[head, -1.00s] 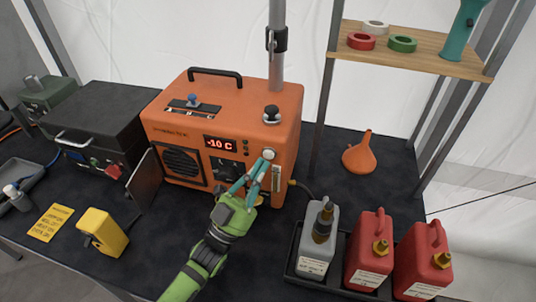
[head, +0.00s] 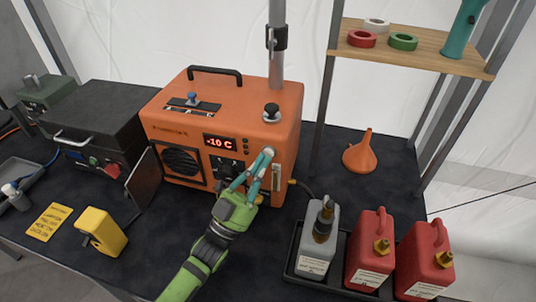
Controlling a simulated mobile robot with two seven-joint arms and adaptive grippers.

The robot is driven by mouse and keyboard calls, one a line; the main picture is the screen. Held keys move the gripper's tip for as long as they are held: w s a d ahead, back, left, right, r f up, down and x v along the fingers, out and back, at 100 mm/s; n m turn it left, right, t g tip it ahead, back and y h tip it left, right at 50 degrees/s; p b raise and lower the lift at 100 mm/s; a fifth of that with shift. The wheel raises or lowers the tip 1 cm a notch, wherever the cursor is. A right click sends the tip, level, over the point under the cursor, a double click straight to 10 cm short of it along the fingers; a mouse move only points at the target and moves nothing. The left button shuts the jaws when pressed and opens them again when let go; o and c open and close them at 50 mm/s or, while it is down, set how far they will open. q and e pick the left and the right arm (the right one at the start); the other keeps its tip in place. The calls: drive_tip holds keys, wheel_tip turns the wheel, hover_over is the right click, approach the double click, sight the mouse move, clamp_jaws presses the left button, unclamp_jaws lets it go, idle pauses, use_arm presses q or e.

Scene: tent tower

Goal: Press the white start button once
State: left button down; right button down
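The orange heater box (head: 275,115) stands on the dark table, with a display reading -10 C (head: 220,143) on its front. The white start button (head: 268,151) is on the upper right of that front, mostly covered by my fingertips. My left gripper (head: 265,160), with teal fingers on a green arm, reaches up from below. Its fingertips are together at the button, with nothing seen between them. Whether they touch or push it in cannot be told. My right gripper is not in view.
An open metal door (head: 143,178) juts from the heater's left side. A yellow device (head: 102,232) stands at front left. A tray (head: 290,262) with a grey bottle (head: 315,250) and red cans (head: 370,250) is at front right. An orange funnel (head: 360,155) stands behind.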

use_arm(q)
drive_tip(key=shift+w+d+b, duration=0.1)
drive_tip(key=shift+w+b, duration=0.25)
drive_tip(key=shift+w, duration=0.05)
idle(0.7)
drive_tip(key=shift+r, duration=0.1)
drive_tip(key=shift+s+a+p, duration=0.25)
drive_tip(key=shift+s+p, duration=0.2)
drive_tip(key=shift+s, duration=0.35)
drive_tip(key=s, duration=0.1)
drive_tip(key=s+a+p, duration=0.1)
drive_tip(key=s, duration=0.1)
drive_tip(key=s+p, duration=0.1)
drive_tip(key=shift+s+a, duration=0.3)
drive_tip(key=shift+s, duration=0.1)
idle(0.7)
